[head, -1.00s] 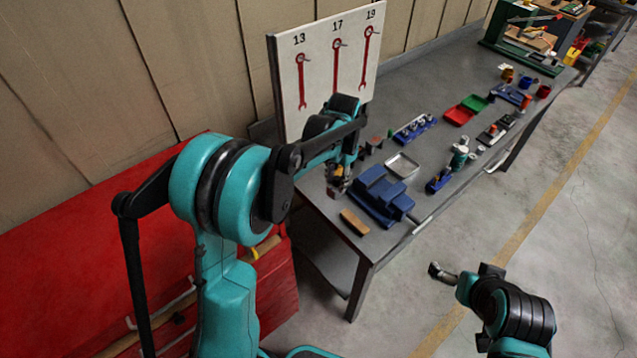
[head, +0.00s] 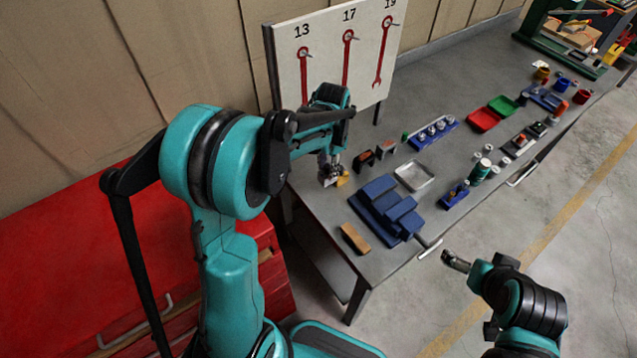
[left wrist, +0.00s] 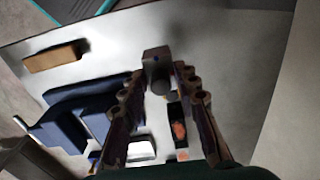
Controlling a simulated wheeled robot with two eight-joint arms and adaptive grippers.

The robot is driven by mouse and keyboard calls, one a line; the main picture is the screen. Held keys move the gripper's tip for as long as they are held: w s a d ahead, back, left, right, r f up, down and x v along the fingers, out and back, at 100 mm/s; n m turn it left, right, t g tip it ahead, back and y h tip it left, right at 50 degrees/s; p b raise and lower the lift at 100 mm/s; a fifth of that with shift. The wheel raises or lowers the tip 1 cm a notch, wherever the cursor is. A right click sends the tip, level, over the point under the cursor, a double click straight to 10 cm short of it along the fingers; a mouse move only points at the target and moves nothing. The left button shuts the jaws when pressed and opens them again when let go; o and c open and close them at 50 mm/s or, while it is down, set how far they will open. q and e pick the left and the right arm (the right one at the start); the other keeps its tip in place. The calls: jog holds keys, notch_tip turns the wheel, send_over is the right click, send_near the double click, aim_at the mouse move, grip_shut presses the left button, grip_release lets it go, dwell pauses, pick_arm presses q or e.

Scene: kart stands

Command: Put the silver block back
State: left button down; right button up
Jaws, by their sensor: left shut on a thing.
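My left gripper (head: 333,168) hangs over the near left end of the grey table, close to the wrench board. In the left wrist view its fingers (left wrist: 160,85) are shut on a grey, silver-looking block (left wrist: 156,60) with a dark round part on its face. In the head view the block (head: 325,181) is small and partly hidden by the fingers; I cannot tell whether it touches the table. A yellow piece (head: 343,179) shows right beside the fingertips. My right gripper (head: 455,262) is off the table, over the floor; its fingers are too small to judge.
A blue stepped block (head: 385,208) and a tan bar (head: 354,238) lie in front of the left gripper. Small dark blocks (head: 364,160), a metal tray (head: 414,176) and a blue rack (head: 433,133) stand further right. The wrench board (head: 345,55) rises behind.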

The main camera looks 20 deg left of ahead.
pick_arm(q)
jog(key=shift+s+a+f, duration=0.7)
jog(key=shift+a+f, duration=0.1)
jog(key=shift+a, duration=0.1)
notch_tip(320, 180, down, 4)
jog(key=shift+s+a+f+b, duration=0.15)
jog(key=shift+b, duration=0.65)
jog(key=shift+f, duration=0.1)
jog(key=c, duration=1.1)
grip_release()
jog(key=shift+c, duration=0.2)
